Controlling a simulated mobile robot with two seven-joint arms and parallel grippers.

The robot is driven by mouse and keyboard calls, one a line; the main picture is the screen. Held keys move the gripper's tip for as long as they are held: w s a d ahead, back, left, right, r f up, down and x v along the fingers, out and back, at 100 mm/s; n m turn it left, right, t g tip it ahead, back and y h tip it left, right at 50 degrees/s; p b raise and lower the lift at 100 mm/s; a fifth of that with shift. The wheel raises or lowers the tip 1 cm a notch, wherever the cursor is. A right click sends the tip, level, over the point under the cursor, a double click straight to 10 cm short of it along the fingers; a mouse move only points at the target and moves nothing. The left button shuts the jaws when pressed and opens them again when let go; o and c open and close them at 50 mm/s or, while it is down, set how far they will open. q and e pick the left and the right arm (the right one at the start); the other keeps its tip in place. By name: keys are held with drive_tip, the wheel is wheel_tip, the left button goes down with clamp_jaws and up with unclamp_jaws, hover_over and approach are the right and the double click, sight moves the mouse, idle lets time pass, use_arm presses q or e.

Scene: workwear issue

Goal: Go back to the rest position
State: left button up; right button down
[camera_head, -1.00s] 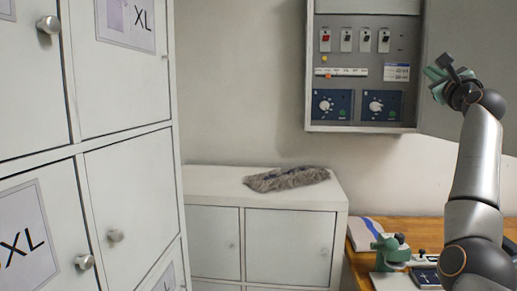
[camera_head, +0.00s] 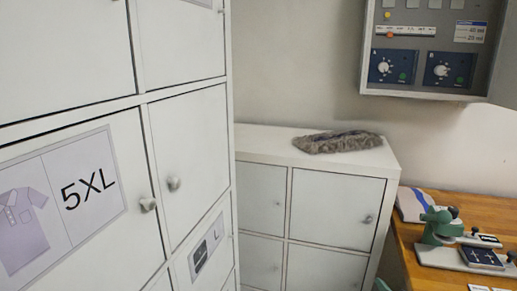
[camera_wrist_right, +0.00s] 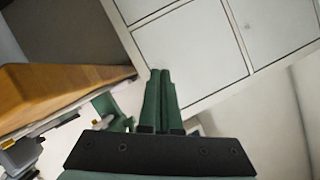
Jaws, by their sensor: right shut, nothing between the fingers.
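My right gripper (camera_wrist_right: 165,78) shows in the right wrist view with its two green fingers together and nothing between them. It points toward the white cabinet doors (camera_wrist_right: 195,45), with the wooden table edge (camera_wrist_right: 70,85) to the left. In the head view only a small green tip of it (camera_head: 380,285) shows at the bottom edge, in front of the gap between low cabinet and table. The rest of that arm is out of the head view. My left gripper is in neither view.
Tall white lockers (camera_head: 80,120) with a 5XL label stand at the left. A low white cabinet (camera_head: 270,140) carries a grey furry item (camera_head: 338,142). A wooden table (camera_head: 410,235) at right holds a green device (camera_head: 440,228). A control box (camera_head: 420,60) hangs above.

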drive_tip(key=s+a+f+n+g+y, duration=0.1)
drive_tip(key=s+a+f+n, duration=0.2)
drive_tip(key=s, duration=0.7)
drive_tip(key=s+a+f+n+g+y, duration=0.1)
drive_tip(key=s+a+f+n+g, duration=0.1)
drive_tip(key=s+a+f, duration=0.5)
drive_tip(key=s+a+f+n+g+y, duration=0.1)
drive_tip(key=s+a+f+n, duration=0.4)
drive_tip(key=s, duration=0.9)
drive_tip(key=shift+a+f+g+y, duration=0.35)
drive_tip(key=shift+a+f, duration=0.2)
drive_tip(key=shift+f, duration=0.3)
